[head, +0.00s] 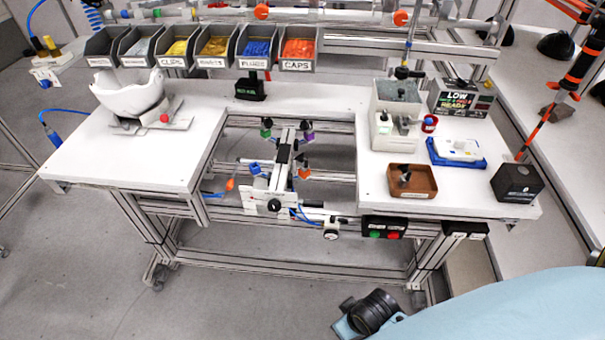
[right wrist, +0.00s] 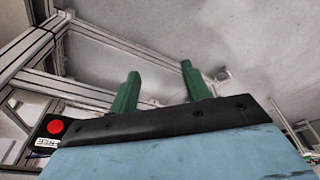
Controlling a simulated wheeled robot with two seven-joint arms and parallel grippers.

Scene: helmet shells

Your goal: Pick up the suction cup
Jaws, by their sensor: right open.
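A small dark piece that looks like the suction cup (head: 404,174) sits in a brown open tray (head: 425,185) on the right part of the white workbench in the head view. It is too small to make out its exact shape. My right gripper (right wrist: 157,68) shows in the right wrist view with two green fingers spread apart and nothing between them. It is away from the tray, near the bench's metal frame and the floor. My left gripper is not in view.
Near the tray are a blue tray with a white item (head: 458,150), a black box (head: 517,182) and a grey-white device (head: 396,115). A red button (right wrist: 55,127) shows in the right wrist view. A white shell (head: 128,95) stands at the left. Labelled bins line the back.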

